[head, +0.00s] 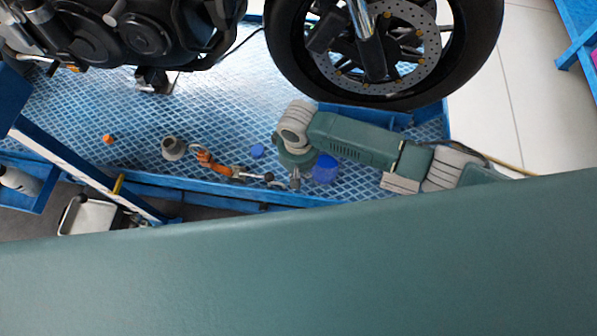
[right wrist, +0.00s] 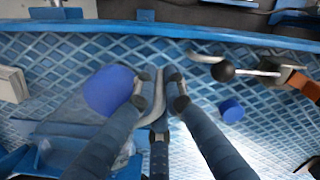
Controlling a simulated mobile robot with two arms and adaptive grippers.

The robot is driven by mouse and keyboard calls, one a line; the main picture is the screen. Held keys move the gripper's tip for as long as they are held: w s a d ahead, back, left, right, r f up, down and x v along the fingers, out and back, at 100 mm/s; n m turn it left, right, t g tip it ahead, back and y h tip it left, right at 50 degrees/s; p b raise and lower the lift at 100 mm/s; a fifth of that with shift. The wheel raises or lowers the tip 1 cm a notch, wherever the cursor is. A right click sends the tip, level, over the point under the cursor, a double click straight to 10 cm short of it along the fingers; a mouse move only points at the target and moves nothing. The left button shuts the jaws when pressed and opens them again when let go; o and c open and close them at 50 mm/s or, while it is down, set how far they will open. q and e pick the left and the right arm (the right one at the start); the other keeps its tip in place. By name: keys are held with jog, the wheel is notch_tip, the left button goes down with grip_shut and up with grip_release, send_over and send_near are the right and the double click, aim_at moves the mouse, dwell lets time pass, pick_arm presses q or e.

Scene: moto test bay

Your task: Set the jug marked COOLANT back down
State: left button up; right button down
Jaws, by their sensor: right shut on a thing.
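The jug shows as a rounded blue top (head: 325,167) beside my right gripper (head: 296,178) in the head view. In the right wrist view the blue part (right wrist: 107,92) is left of the fingers, with a pale, see-through body below it. My right gripper (right wrist: 159,93) is shut on a curved grey handle (right wrist: 157,78), which appears to be the jug's. The COOLANT marking does not show. I cannot tell whether the jug's base touches the platform. My left gripper is not in view.
The blue diamond-pattern platform (head: 130,120) lies under a motorcycle, its front wheel (head: 385,90) close behind my right arm. A small blue cap (head: 257,150), an orange-handled tool (head: 207,161), a grey funnel-like cup (head: 172,147) and an orange piece (head: 108,138) lie left of the gripper.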

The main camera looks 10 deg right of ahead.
dwell(0.3)
jog(key=c, duration=1.7)
grip_release()
jog(key=shift+c, duration=0.2)
notch_tip(320, 180, up, 12)
jog(key=shift+a+r, duration=0.1)
